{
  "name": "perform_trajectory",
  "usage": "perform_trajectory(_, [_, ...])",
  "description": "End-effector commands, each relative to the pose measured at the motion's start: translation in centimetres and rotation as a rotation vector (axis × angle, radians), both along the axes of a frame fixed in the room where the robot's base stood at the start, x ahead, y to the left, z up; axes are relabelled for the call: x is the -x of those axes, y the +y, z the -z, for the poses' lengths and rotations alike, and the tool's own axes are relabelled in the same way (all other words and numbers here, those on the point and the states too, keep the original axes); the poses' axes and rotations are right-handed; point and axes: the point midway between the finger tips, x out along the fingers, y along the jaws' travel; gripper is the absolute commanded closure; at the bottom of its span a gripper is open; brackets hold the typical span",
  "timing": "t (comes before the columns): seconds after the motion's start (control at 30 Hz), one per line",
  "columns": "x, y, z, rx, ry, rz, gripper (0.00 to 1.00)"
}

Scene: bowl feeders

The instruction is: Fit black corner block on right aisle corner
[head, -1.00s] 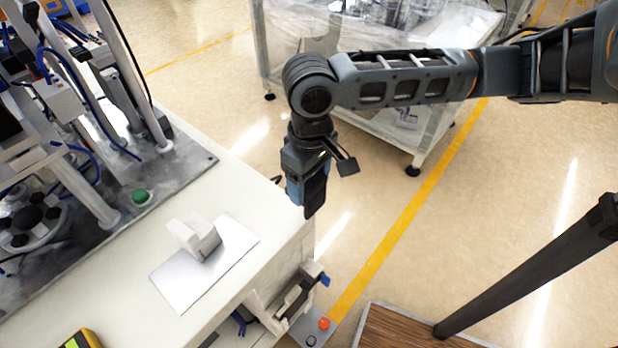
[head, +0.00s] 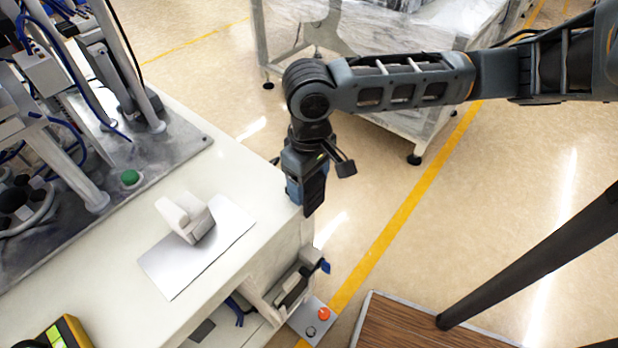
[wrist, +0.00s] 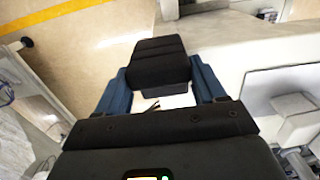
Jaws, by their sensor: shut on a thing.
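The black corner block (wrist: 160,62) sits between the two blue fingers of my gripper (wrist: 163,88) in the wrist view. In the head view my gripper (head: 303,190) points down at the right aisle corner of the white bench (head: 255,225), with the dark block (head: 315,190) at its lower end. The gripper is shut on the block. The bench corner is mostly hidden behind the gripper and block. I cannot tell whether the block touches the corner.
A white block-like fixture (head: 187,217) stands on a pale sheet (head: 165,270) on the bench. Machinery with a green button (head: 130,177) fills the left. A yellow-and-black device (head: 62,333) lies at the front left.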

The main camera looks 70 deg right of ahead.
Motion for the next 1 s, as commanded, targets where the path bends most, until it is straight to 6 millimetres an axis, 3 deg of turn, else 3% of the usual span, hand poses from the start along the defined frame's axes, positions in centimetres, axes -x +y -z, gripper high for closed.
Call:
perform_trajectory(0.97, [0.00,0.02,0.42,-0.001,0.000,0.000,0.60])
perform_trajectory(1.0, [0.00,0.02,0.42,-0.001,0.000,0.000,0.27])
